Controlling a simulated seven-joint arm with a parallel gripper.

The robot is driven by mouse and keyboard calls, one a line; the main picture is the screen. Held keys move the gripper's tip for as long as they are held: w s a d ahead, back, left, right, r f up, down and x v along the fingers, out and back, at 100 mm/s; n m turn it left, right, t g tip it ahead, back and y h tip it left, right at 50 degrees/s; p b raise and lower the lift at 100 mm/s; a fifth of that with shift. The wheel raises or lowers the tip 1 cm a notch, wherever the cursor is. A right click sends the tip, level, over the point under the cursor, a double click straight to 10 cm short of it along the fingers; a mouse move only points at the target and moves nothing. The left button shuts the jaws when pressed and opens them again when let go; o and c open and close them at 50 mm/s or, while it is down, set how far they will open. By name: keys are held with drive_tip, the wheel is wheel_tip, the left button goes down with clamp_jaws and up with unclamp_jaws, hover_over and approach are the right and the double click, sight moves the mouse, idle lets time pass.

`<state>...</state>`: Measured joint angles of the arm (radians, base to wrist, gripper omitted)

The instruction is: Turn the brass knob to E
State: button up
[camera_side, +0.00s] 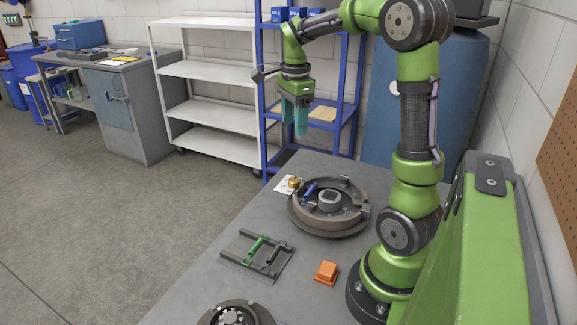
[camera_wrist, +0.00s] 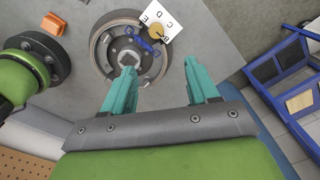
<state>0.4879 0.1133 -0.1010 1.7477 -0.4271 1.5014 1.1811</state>
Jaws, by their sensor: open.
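The brass knob (camera_side: 295,182) sits on a white card beside the round drum assembly on the table. In the wrist view the knob (camera_wrist: 156,32) is on the white card (camera_wrist: 165,22), which has the letters B, C, D and E around it. A dark pointer at the knob appears to be near B, but its exact direction is too small to tell. My gripper (camera_side: 297,115) hangs above the far edge of the table, apart from the knob. In the wrist view its two teal fingers (camera_wrist: 160,72) are spread apart with nothing between them.
The drum assembly (camera_side: 328,222) with a blue part (camera_side: 309,191) stands right next to the card. A grey frame with a green handle (camera_side: 256,246), an orange block (camera_side: 326,272) and another round part (camera_side: 236,314) lie nearer.

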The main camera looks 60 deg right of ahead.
sight(294, 179)
drive_tip(key=shift+m, duration=0.8)
drive_tip(key=f, duration=1.6)
drive_tip(key=shift+s+a+f, duration=0.15)
drive_tip(key=shift+a+f, duration=0.05)
drive_tip(key=shift+f, duration=0.05)
drive_tip(key=c, duration=1)
drive_tip(key=shift+c, duration=0.2)
